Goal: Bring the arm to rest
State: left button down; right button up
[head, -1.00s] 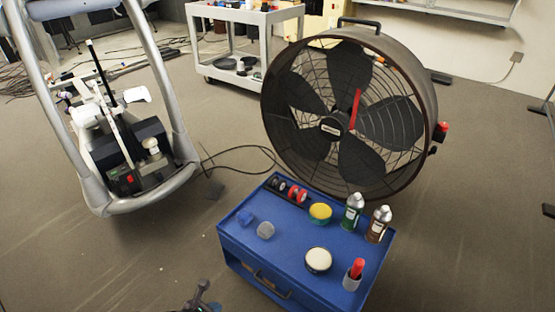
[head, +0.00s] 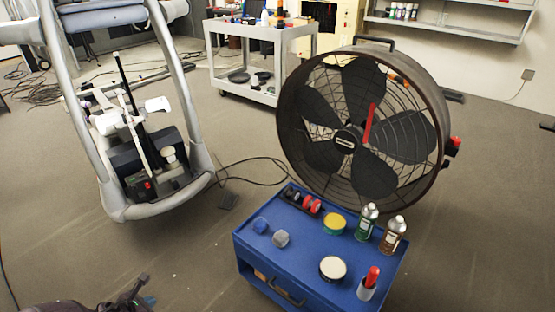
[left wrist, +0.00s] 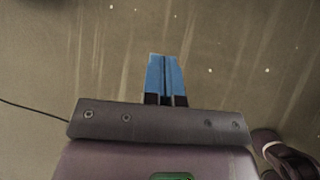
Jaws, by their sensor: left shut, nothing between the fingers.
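My left gripper (left wrist: 166,75) shows in the left wrist view with its two blue fingers closed together and nothing between them. Only bare floor lies beyond the fingertips there. In the head view my left gripper (head: 148,301) is at the bottom edge, left of the blue tool chest and apart from it, partly cut off by the frame. My right gripper is not in view.
The blue chest (head: 266,259) holds bottles, round tins and rolls on top. A large fan (head: 360,135) stands behind it. A grey-framed machine (head: 150,205) is at the left, with a cart (head: 262,93) behind.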

pick_arm(q)
jog(key=s+d+r+n, duration=0.1)
jog(key=s+r+n, duration=0.1)
jog(key=s+n, duration=0.65)
jog(key=s+d+r+n, duration=0.1)
jog(key=s+r+n, duration=0.1)
jog(key=s+n, duration=0.65)
jog(key=s+a+r+n, duration=0.2)
jog(key=s+r+n, duration=1)
jog(key=r+n, duration=0.3)
jog(key=d+f+n+t+y, duration=0.2)
jog(key=d+n, duration=0.8)
jog(key=d, duration=0.3)
notch_tip(320, 180, up, 10)
jog(key=t+p, duration=0.1)
jog(key=p, duration=1)
jog(key=shift+w+a+f, duration=0.15)
jog(key=shift+f, duration=0.05)
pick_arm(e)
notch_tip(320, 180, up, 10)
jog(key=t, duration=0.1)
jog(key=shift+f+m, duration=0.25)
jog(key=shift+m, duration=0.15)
